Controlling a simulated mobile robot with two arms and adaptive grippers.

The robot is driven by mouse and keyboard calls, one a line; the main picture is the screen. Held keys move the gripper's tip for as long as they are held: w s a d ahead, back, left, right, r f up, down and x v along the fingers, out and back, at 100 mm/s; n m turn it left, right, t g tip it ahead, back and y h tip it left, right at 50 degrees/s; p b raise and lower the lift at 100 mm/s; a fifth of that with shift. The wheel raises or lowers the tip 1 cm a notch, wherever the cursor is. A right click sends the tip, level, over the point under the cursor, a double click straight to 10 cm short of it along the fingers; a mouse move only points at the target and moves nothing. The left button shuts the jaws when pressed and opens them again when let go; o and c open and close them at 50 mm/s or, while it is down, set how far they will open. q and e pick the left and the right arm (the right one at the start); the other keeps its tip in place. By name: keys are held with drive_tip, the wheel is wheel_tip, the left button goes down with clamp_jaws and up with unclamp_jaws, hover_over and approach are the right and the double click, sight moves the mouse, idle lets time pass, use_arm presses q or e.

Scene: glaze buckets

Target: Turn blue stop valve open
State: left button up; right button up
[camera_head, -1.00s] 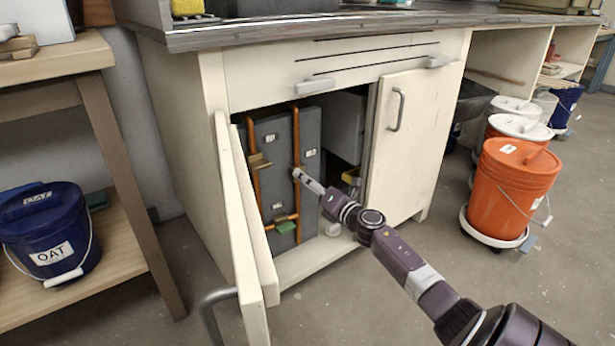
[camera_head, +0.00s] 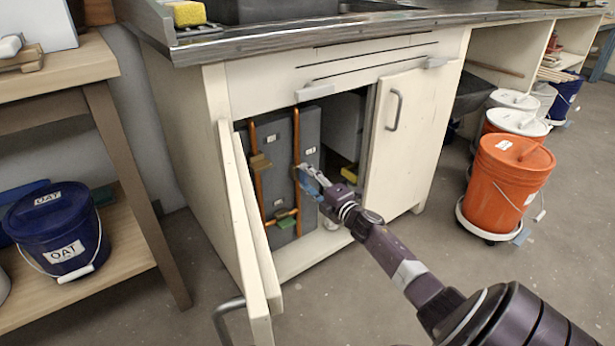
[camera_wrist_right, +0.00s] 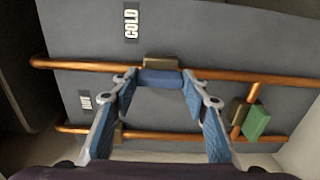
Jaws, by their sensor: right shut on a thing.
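The blue stop valve handle (camera_wrist_right: 160,78) is a small blue block on the upper copper pipe (camera_wrist_right: 85,66) in the right wrist view, beside a brown valve body (camera_wrist_right: 160,63). My right gripper (camera_wrist_right: 160,84) has its blue-padded fingers on either side of the handle and is shut on it. In the head view, my right gripper (camera_head: 308,176) reaches into the open sink cabinet at the right-hand copper pipe (camera_head: 296,140); its fingers hide the handle there. A "COLD" label (camera_wrist_right: 132,22) is on the grey panel. My left gripper is not in view.
The left cabinet door (camera_head: 250,230) stands open; the right door (camera_head: 408,135) is shut. An orange bucket (camera_head: 508,185) stands to the right and blue "OAT" bucket (camera_head: 55,225) to the left.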

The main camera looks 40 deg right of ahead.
drive_tip(key=shift+m, duration=0.3)
drive_tip(key=o, duration=1.2)
drive_tip(key=shift+c, duration=0.2)
drive_tip(key=shift+s, duration=0.1)
drive_tip(key=s+a, duration=0.1)
drive_tip(key=s, duration=1)
drive_tip(key=shift+s+a, duration=0.15)
drive_tip(key=shift+s, duration=0.25)
drive_tip(key=shift+s+f, duration=0.1)
